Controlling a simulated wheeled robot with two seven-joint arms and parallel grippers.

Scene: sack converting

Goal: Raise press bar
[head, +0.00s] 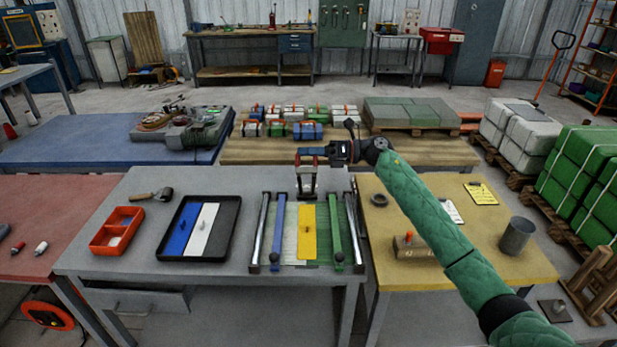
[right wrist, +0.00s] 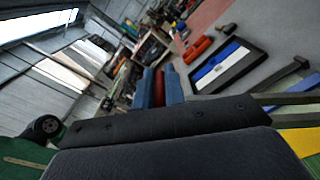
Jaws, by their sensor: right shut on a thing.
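The press (head: 264,235) stands on the grey table, with metal rails at its sides and blue and green bars between them. A yellow strip (head: 308,232) lies in it. An upright metal lever frame (head: 307,184), which seems to belong to the press bar, stands at its back end. My right gripper (head: 311,156) is at the top of this frame, reaching in from the right. In the right wrist view its blue fingers (right wrist: 163,88) are shut on a red grip (right wrist: 172,82). How the grip joins the frame is hidden. My left gripper is not in view.
A yellow table (head: 420,276) with a grey cup (head: 517,236) stands right. Wrapped bundles lie behind on a pallet.

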